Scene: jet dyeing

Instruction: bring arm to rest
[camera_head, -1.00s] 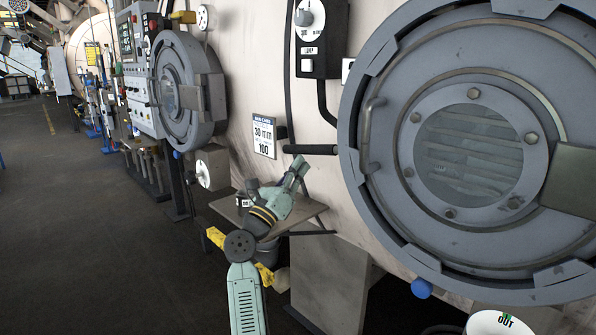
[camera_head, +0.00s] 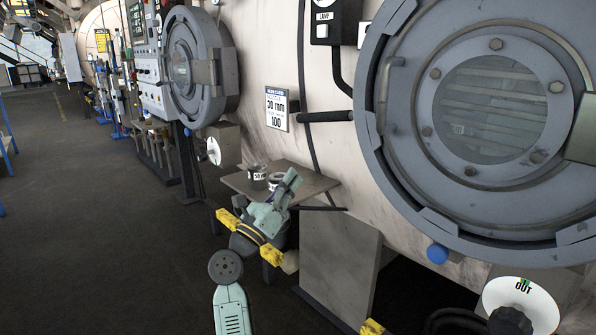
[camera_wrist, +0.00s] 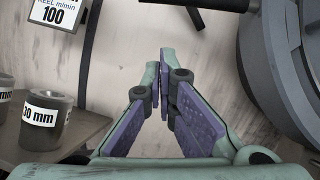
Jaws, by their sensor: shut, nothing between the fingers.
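My gripper (camera_head: 290,181) is in front of the machine's pale wall, near the right edge of a small shelf (camera_head: 316,184). In the wrist view my gripper (camera_wrist: 160,62) has its two fingertips together with nothing between them. My arm is folded low in the middle of the head view.
Labelled cups stand on the shelf; one reads 30 mm (camera_wrist: 43,117). A run card (camera_head: 277,108) hangs above. A black bar handle (camera_head: 325,116) and a large round door (camera_head: 480,120) are to the right. A white OUT dial (camera_head: 519,299) is lower right. Open floor (camera_head: 70,220) lies left.

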